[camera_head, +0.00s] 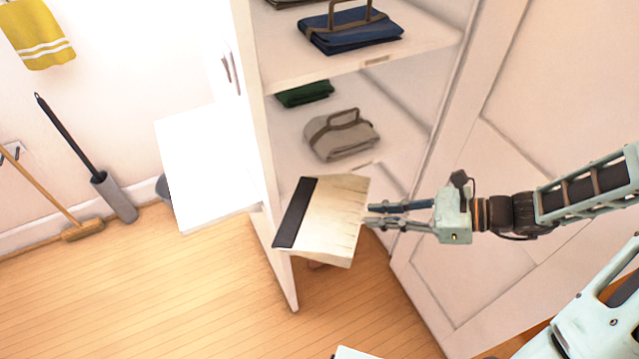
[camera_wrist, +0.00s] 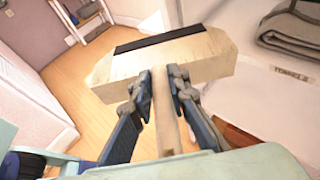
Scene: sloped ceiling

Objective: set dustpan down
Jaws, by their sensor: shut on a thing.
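The dustpan (camera_head: 335,215) is pale wood with a dark strip along its front edge. My gripper (camera_head: 368,215) is shut on its handle and holds it up in front of the open cabinet's lower part, above the floor. In the wrist view the dustpan (camera_wrist: 190,62) extends ahead of the fingers, and its light handle runs between the two fingertips (camera_wrist: 163,82). In the head view most of the handle is hidden by the fingers.
Cabinet shelves (camera_head: 420,45) hold folded cloth bags, including a blue one (camera_head: 350,35) and a grey one (camera_head: 340,138). A bright white surface (camera_head: 205,170) juts out left of the cabinet. A broom (camera_head: 82,230) leans by the left wall. The wooden floor (camera_head: 150,290) at lower left is clear.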

